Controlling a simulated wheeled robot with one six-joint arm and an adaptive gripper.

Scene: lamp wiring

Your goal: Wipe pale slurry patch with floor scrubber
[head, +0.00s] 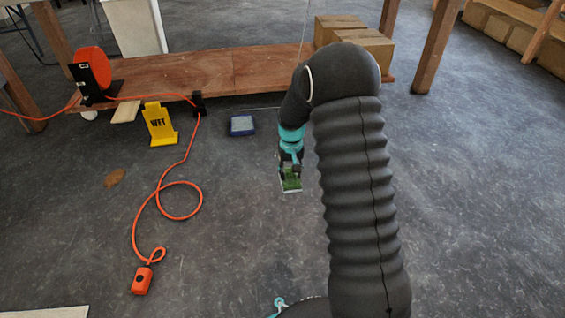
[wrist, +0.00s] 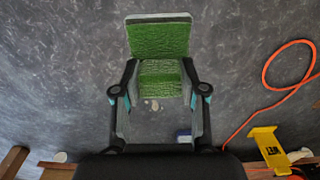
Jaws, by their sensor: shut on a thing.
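My gripper (head: 290,168) is low over the grey floor, right of centre in the head view, and shut on the green floor scrubber (head: 291,184). In the wrist view the scrubber (wrist: 158,38) shows a green textured pad with a pale edge, and its green block sits between the fingers of my gripper (wrist: 160,82). A few small pale spots (wrist: 153,104) show just behind the scrubber, between the fingers; I cannot tell whether they are the slurry patch. No clear pale patch shows in the head view. Whether the pad touches the floor is hard to tell.
A blue tray (head: 241,125) lies beyond my gripper. A yellow WET sign (head: 160,124), an orange cord (head: 184,183) with a socket block (head: 142,280) and a brown stain (head: 114,178) are to the left. A low wooden platform (head: 190,75) with boxes (head: 362,45) stands behind.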

